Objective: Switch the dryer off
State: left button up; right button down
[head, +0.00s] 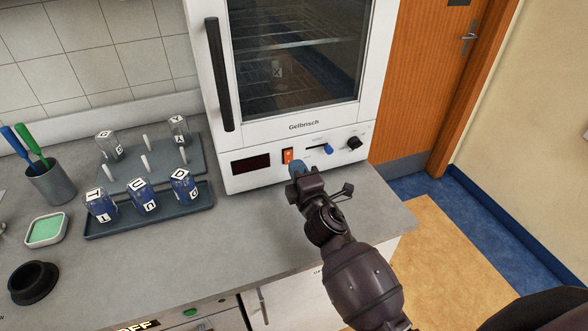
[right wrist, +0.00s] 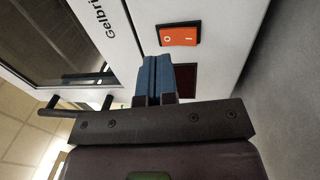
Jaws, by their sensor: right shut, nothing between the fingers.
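The dryer (head: 264,132) is a white cabinet with a glass door, standing at the back of the counter. Its orange rocker switch (head: 288,155) is on the lower front panel, right of a dark display (head: 251,163). In the right wrist view the switch (right wrist: 180,34) shows O and I marks; I cannot tell which side is pressed in. My right gripper (head: 297,168) is shut and empty, its blue fingertips just in front of and below the switch. In the right wrist view the fingertips (right wrist: 154,72) look apart from it. My left gripper is out of view.
A blue control (head: 328,149) and a black knob (head: 354,142) sit right of the switch. A rack (head: 154,217) with labelled vials, a pen cup (head: 51,184) and a green-topped dish (head: 46,230) are on the left. The counter in front of the dryer is clear.

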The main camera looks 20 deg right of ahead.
jog(key=s+r, duration=0.1)
jog(key=s, duration=0.9)
jog(key=shift+d, duration=0.2)
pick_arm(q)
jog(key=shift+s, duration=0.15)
pick_arm(e)
jog(key=shift+r, duration=0.1)
